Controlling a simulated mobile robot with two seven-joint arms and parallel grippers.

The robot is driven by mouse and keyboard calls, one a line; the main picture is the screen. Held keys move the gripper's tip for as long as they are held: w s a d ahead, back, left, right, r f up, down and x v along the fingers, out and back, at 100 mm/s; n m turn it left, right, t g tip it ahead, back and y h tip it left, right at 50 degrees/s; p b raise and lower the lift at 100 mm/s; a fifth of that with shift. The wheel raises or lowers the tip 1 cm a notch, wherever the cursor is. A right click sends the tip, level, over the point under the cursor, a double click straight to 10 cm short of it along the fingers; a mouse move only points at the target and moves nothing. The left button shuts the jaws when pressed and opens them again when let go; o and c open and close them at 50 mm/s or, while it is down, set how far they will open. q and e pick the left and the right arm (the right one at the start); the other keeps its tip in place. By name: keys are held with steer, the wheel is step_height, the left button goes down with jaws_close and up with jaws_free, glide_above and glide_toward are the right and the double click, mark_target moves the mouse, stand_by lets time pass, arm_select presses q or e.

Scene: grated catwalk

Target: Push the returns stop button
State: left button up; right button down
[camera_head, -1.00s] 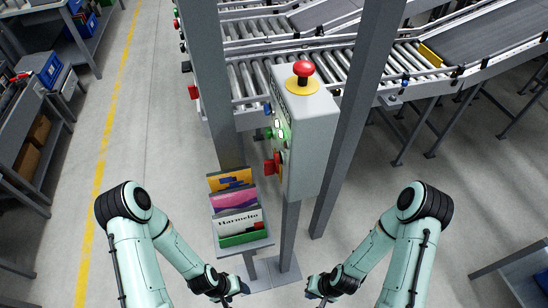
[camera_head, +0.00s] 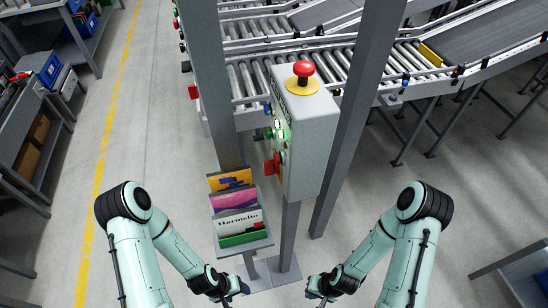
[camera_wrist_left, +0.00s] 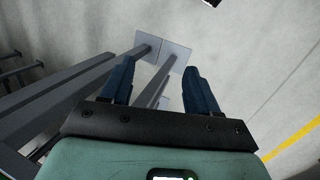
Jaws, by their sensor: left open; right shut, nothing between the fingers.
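A red mushroom button (camera_head: 303,69) on a yellow base sits on top of a grey control box (camera_head: 310,140) on a post. Other small green, white and red controls (camera_head: 278,130) are on the box's left face; their labels are too small to read. My left gripper (camera_head: 240,287) is low, below and left of the box, touching nothing that I can see. In the left wrist view its two dark blue fingers (camera_wrist_left: 158,80) are apart with nothing held between them. My right gripper (camera_head: 313,289) is low, below the box and to its right, shut and empty.
A rack of coloured folders (camera_head: 240,225) stands left of the box's post. Grey columns (camera_head: 357,110) rise beside the box. Roller conveyors (camera_head: 250,85) run behind. Workbenches (camera_head: 30,110) stand at far left. The floor between is clear.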

stand_by(0.7)
arm_select(q)
steer(key=c, duration=0.3)
steer(key=shift+a, duration=0.15)
